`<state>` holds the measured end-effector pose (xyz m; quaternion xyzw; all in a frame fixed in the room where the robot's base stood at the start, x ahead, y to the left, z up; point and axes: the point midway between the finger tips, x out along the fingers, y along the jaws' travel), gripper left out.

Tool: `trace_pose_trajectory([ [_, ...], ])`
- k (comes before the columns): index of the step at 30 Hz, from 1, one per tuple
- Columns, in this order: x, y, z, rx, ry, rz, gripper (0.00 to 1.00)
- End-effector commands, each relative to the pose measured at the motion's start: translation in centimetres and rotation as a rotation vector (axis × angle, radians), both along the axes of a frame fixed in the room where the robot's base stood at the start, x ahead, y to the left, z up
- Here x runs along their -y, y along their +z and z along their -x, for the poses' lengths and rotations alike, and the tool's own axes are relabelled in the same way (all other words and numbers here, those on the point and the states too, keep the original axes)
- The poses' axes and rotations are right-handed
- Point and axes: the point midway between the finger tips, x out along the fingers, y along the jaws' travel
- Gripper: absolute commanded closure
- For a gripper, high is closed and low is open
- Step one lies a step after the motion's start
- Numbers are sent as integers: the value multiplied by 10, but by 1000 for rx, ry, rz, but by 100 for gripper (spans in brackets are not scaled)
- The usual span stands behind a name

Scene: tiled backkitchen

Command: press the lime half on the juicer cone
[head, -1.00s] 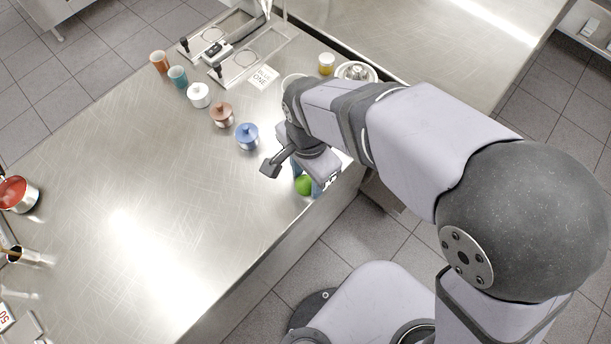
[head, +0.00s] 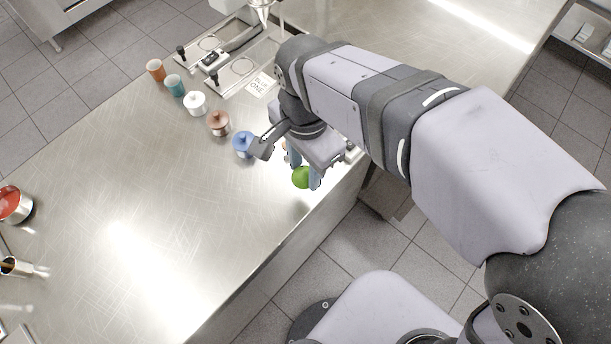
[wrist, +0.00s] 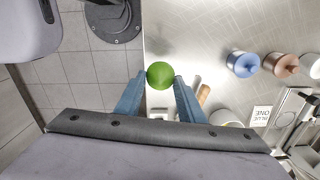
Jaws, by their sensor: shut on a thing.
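The green lime half (head: 301,177) is between the fingertips of my gripper (head: 304,172), near the front edge of the steel counter. The wrist view also shows the lime (wrist: 160,75), round and green, with a blue-grey finger of my gripper (wrist: 160,86) on each side. The gripper is shut on it, and it seems to be held above the counter. Its cut face does not show. The juicer and its cone are not visible now in the head view, where my arm covers that part of the counter. I cannot make them out in the wrist view.
Blue (head: 243,145), brown (head: 219,123) and white (head: 195,104) lidded pots stand in a row on the counter (head: 130,190). The counter's left middle is clear.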

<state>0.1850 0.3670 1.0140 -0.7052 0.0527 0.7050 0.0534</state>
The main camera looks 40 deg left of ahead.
Motion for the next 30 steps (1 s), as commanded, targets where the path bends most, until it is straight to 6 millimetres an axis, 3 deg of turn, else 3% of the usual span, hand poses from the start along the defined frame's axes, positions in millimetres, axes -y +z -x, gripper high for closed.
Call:
trace_pose_trajectory([
  [5,-1,18,0,0,0,-2,81],
  [11,-1,25,-1,0,0,0,81],
  [17,-11,35,-14,0,-2,2,81],
  [23,-35,55,-47,-1,-4,3,81],
  [30,-65,73,-108,-2,-5,4,81],
])
